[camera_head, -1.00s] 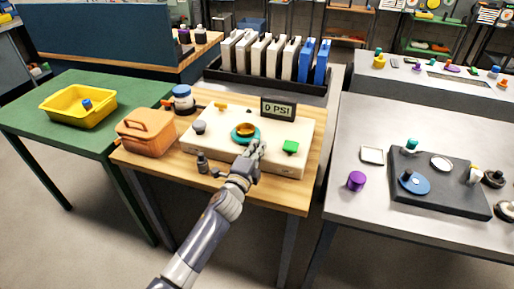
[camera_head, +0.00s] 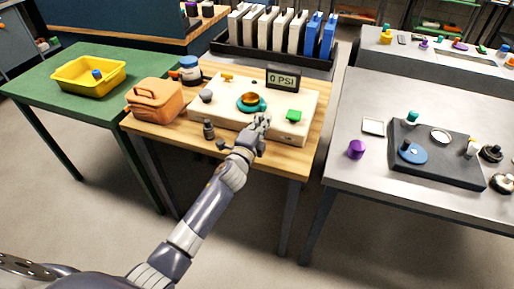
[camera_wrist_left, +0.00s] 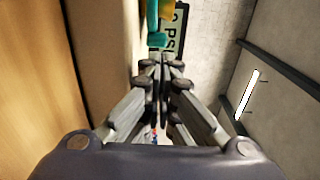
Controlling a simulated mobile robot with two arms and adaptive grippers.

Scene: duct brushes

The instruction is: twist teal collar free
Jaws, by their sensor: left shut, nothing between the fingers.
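The teal collar (camera_head: 245,106) is a ring around an orange-gold centre (camera_head: 250,98) on top of the cream panel box (camera_head: 228,115). In the left wrist view part of the teal collar (camera_wrist_left: 153,25) shows at the top, just beyond the fingertips. My left gripper (camera_head: 262,119) is at the front right of the collar, over the box's front part. In the left wrist view its fingers (camera_wrist_left: 162,62) are closed together with nothing between them. Whether the fingertips touch the collar I cannot tell. My right gripper is not seen.
A display (camera_head: 284,78) reading 0 PSI stands behind the collar. A grey knob (camera_head: 207,95) is on the box's left. An orange case (camera_head: 155,101) and a small dark fitting (camera_head: 208,130) are on the wooden table.

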